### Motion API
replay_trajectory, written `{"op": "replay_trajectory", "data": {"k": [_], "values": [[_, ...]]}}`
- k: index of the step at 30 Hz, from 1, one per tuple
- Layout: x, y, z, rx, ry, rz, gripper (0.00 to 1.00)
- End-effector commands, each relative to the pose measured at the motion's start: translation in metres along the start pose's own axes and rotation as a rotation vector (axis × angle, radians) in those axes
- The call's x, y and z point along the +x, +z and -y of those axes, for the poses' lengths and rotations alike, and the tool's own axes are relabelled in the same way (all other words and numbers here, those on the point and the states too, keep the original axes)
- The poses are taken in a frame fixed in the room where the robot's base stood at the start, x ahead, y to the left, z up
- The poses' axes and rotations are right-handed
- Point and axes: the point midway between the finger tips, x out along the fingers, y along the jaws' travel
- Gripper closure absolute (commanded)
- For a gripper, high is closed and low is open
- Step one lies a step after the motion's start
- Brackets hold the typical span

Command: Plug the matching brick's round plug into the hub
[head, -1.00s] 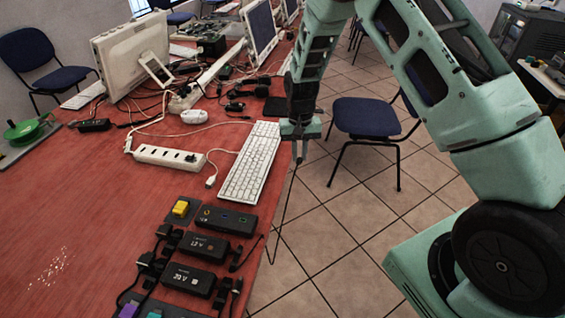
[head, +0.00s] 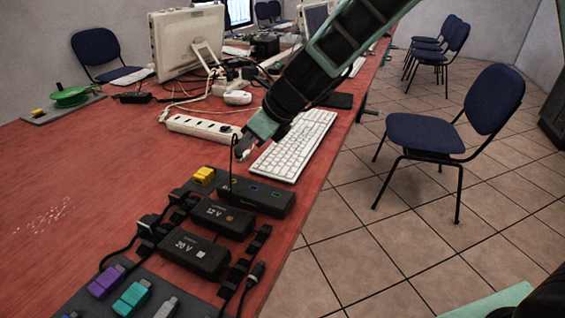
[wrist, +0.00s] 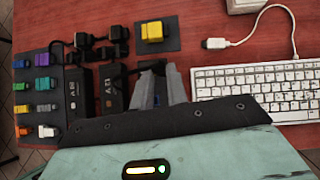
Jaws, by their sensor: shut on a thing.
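The black hub (head: 258,195) lies near the table's right edge, with small coloured rings around ports on its top. Two black bricks lie in front of it, marked 12 V (head: 222,217) and 20 V (head: 195,257); they also show in the wrist view, the 12 V one (wrist: 112,88) nearer my fingers. My gripper (head: 245,148) is above the table beyond the hub, by the keyboard. It is shut on a black cable end (head: 232,165), whose lead hangs down by the hub. The held plug is hardly visible between the fingers (wrist: 163,88). I cannot tell which brick it belongs to.
A yellow block (head: 204,176) on a dark pad sits left of the hub. A white keyboard (head: 294,146) and power strip (head: 203,129) lie behind. Coloured connectors (head: 131,298) line a dark board in front.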

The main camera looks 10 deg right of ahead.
Motion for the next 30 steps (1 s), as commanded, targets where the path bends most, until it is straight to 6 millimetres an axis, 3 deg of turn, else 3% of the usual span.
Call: {"op": "replay_trajectory", "data": {"k": [3,11,30], "values": [[0.001,0.008,-0.015,0.047,-0.044,0.022,1.0],[-0.001,0.015,-0.023,0.083,-0.07,0.033,1.0],[0.026,-0.008,-0.023,0.081,-0.069,0.032,1.0]]}}
